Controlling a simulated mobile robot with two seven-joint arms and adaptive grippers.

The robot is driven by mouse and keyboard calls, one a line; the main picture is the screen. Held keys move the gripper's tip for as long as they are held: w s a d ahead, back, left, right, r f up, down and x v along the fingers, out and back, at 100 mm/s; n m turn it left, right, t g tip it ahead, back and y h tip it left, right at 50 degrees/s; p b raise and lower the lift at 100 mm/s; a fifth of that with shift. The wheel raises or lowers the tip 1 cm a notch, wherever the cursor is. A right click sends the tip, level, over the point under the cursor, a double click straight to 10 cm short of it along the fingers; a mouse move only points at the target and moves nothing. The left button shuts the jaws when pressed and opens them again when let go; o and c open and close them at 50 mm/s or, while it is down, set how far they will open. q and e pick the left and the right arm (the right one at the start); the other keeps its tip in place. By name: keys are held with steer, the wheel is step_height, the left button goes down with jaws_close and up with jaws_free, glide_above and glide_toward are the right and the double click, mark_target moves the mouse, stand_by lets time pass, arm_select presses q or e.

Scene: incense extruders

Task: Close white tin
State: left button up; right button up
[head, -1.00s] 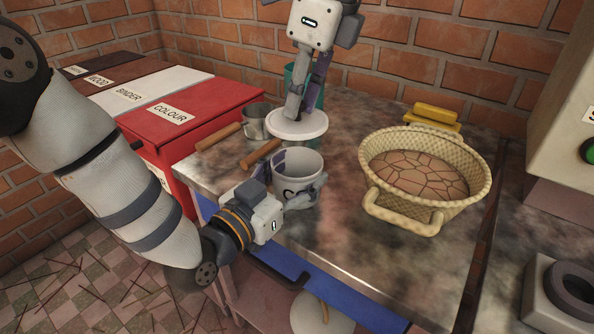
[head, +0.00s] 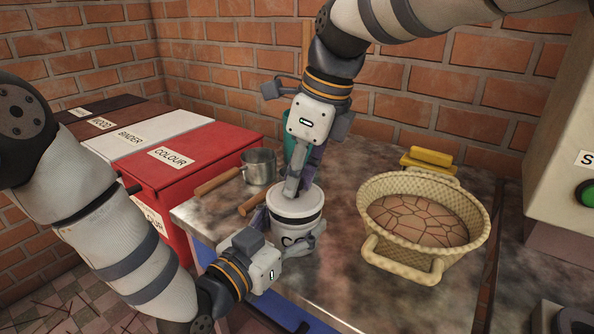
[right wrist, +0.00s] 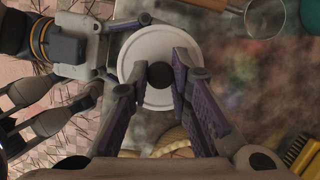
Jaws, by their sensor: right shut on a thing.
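The white tin (head: 300,232), with dark lettering, stands upright near the table's left front edge. Its round white lid (head: 308,204) is over its mouth and roughly level. A dark line shows under the lid's rim; I cannot tell whether the lid is fully seated. My right gripper (head: 297,190) comes from above and is shut on the lid's knob. The right wrist view shows the lid (right wrist: 146,48) and dark knob (right wrist: 160,75) between the fingers. My left gripper (head: 290,236) has its fingers around the tin's body, low in front; the lid hides part of the tin.
A yellow basket (head: 375,249) stands to the right. A metal pot (head: 259,166) with a wooden handle is behind left, and a green container (head: 291,146) behind. Labelled bins (head: 205,160) adjoin the table's left. The table between tin and basket is clear.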

steer(key=shift+f, duration=0.5)
steer(key=shift+f, duration=0.6)
steer(key=o, duration=0.8)
steer(key=v, duration=1.2)
arm_select(q)
steer(key=o, duration=1.7)
steer(key=shift+o, duration=0.2)
